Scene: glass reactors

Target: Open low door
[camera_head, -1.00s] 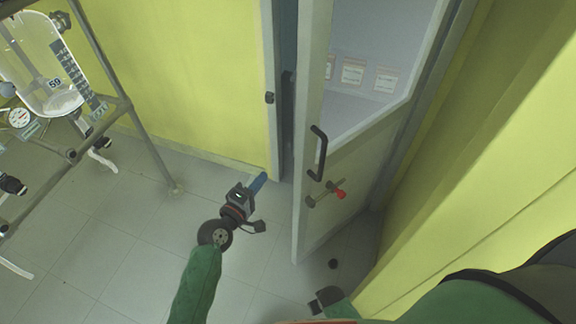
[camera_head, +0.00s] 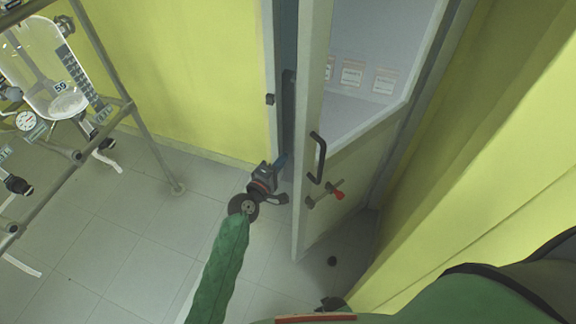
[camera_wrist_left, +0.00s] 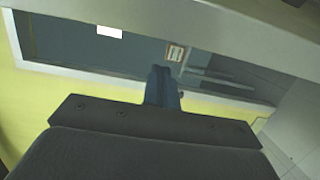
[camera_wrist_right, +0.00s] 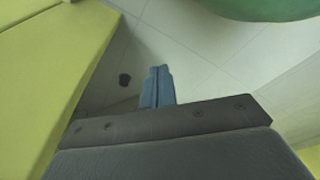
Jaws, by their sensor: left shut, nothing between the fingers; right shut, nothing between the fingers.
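The door (camera_head: 330,210) is grey with a glass window, a black pull handle (camera_head: 317,158) and a red-tipped latch (camera_head: 337,195). It stands ajar, with a dark gap between its left edge and the frame (camera_head: 270,99). My left gripper (camera_head: 281,163) is shut and empty, its blue fingertips at this gap beside the door's edge. In the left wrist view its closed fingers (camera_wrist_left: 163,82) point into the dark opening; contact with the door cannot be told. My right gripper is shut and empty; its fingers (camera_wrist_right: 158,86) show over the floor in the right wrist view.
A metal rack (camera_head: 150,140) with a glass reactor (camera_head: 45,70) and gauge stands at the left. Yellow walls (camera_head: 190,80) flank the door, with one close on the right. A small dark round thing (camera_head: 332,261) is on the floor. Tiled floor left of the door is clear.

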